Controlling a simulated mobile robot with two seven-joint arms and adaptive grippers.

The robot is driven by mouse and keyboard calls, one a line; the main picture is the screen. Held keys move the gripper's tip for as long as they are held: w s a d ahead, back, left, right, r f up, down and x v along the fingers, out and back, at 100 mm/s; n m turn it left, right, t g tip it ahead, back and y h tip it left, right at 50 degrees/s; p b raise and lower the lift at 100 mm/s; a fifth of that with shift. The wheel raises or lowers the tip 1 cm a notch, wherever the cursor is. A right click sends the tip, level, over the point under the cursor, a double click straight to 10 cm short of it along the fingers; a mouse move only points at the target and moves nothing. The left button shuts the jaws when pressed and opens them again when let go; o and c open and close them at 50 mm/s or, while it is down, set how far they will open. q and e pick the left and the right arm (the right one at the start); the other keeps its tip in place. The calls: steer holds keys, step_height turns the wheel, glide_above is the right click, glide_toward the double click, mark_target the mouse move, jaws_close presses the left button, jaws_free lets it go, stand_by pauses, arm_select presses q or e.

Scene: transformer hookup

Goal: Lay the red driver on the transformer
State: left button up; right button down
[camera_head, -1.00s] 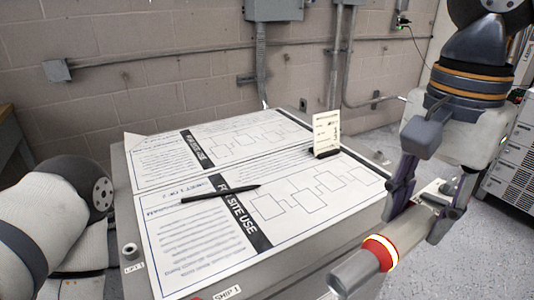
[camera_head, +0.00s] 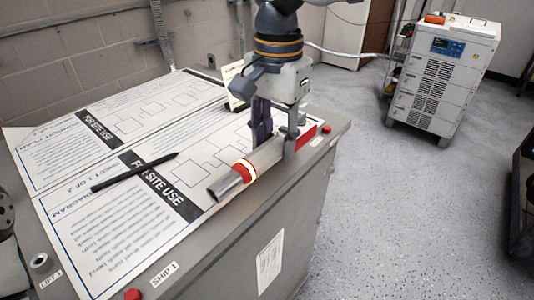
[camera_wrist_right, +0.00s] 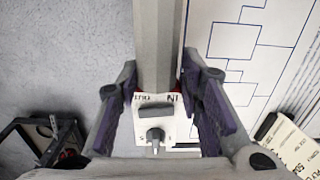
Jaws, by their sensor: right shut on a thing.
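The red driver (camera_head: 244,172) has a grey cylindrical nose, a red and white band and a pale body. My right gripper (camera_head: 274,146) points down and is shut on its body, one finger on each side. In the right wrist view a pale labelled part with a knob (camera_wrist_right: 154,128) shows between the fingers. The driver is over the near right edge of the grey cabinet (camera_head: 240,240), which appears to be the transformer. I cannot tell whether the driver touches its top. My left gripper is out of view; only part of my left arm shows at the left edge.
Printed sheets (camera_head: 95,220) cover most of the cabinet top. A black pen (camera_head: 135,172) lies on them. A small card (camera_head: 233,78) stands behind my right gripper. A white wheeled unit (camera_head: 440,75) stands at the back right. The floor between is clear.

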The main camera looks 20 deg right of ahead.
mark_target(270, 170)
steer(key=shift+w+a+f, duration=0.15)
steer(key=shift+w+f, duration=0.2)
steer(key=f, duration=0.2)
steer(key=w+f, duration=0.1)
steer(key=f, duration=0.1)
steer(key=shift+a, duration=0.15)
steer(key=c, duration=1.1)
jaws_free()
steer(key=shift+s, duration=0.1)
step_height(270, 170, up, 12)
steer(key=shift+f, duration=0.1)
